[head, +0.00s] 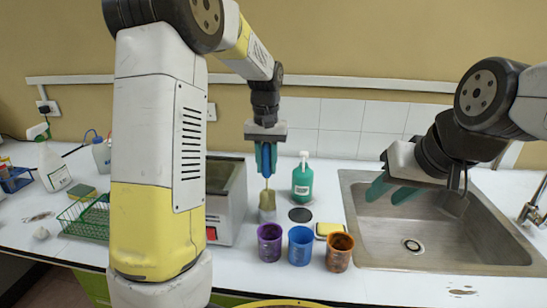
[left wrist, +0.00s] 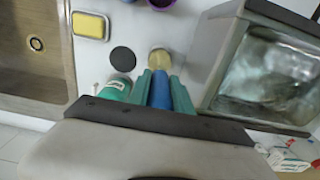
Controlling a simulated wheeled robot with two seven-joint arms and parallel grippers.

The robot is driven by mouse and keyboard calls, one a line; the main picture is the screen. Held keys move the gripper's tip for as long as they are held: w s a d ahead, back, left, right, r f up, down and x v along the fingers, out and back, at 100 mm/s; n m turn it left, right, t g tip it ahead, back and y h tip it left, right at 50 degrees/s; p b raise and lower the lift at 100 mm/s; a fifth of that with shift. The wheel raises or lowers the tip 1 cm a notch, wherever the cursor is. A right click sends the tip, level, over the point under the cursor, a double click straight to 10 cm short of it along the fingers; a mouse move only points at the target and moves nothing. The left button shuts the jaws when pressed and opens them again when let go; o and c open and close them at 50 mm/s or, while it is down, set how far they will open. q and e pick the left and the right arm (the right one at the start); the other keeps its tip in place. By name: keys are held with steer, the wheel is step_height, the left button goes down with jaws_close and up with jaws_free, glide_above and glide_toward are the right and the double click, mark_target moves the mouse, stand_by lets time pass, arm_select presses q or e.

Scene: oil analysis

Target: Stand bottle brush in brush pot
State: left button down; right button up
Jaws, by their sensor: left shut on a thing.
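My left gripper (head: 266,158) is shut on the blue handle of the bottle brush, which hangs upright with its yellowish bristles (head: 267,199) down. In the left wrist view the blue handle (left wrist: 160,92) lies between the teal fingers.
Purple (head: 269,243), blue (head: 300,246) and orange-brown (head: 339,252) cups stand in front of the pot. A green bottle (head: 302,181), a black disc (head: 300,215) and a yellow sponge (head: 328,229) are to its right. A grey box-like machine (head: 231,205) is close on its left. The sink (head: 440,240) is far right.

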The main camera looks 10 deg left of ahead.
mark_target(266, 143)
arm_select(q)
steer(key=shift+f, duration=0.15)
steer(key=c, duration=1.1)
jaws_free()
step_height(266, 143, up, 8)
steer(key=shift+f, duration=0.1)
steer(key=shift+s, duration=0.1)
